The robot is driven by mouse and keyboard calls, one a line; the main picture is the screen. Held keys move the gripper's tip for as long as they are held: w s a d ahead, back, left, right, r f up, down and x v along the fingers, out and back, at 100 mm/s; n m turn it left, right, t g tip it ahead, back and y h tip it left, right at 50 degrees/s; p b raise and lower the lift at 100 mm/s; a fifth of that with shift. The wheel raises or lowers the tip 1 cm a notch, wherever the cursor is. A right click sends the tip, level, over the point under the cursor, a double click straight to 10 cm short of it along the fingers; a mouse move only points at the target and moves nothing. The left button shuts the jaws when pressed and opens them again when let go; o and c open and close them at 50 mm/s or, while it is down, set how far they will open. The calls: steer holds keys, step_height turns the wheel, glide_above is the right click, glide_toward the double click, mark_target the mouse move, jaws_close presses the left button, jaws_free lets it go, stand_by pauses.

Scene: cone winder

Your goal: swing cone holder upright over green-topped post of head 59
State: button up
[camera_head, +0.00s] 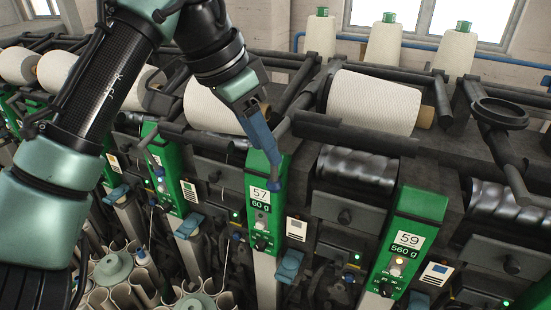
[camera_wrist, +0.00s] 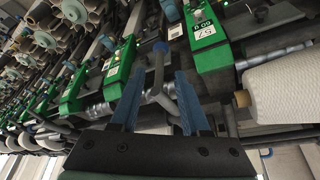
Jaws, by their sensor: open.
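The green-topped post of head 59 (camera_head: 408,240), marked 560 g, stands at the lower right in the head view. To its upper right is a dark cone holder with an empty ring (camera_head: 499,112) and an arm running down right. My gripper (camera_head: 266,150) is well left of both, above the green post of head 57 (camera_head: 262,195). Its blue fingers are open. In the wrist view, the open fingers (camera_wrist: 157,83) stand either side of a grey handle (camera_wrist: 158,65); whether they touch it is unclear. The head 57 label also shows there (camera_wrist: 203,32).
A white yarn cone (camera_head: 375,103) lies behind a dark bar between heads 57 and 59, above a shiny drum (camera_head: 355,170). Another drum (camera_head: 505,207) is right of post 59. Upright cones (camera_head: 455,50) stand at the back. A bin of tubes (camera_head: 115,275) is at lower left.

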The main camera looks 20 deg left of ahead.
mark_target(274, 179)
steer(key=p+x, duration=0.1)
steer(key=x, duration=0.4)
steer(key=shift+w+d+f, duration=0.1)
steer(key=shift+w+f, duration=0.05)
steer(key=shift+f, duration=0.25)
jaws_close()
steer(key=shift+f, duration=0.2)
stand_by(0.8)
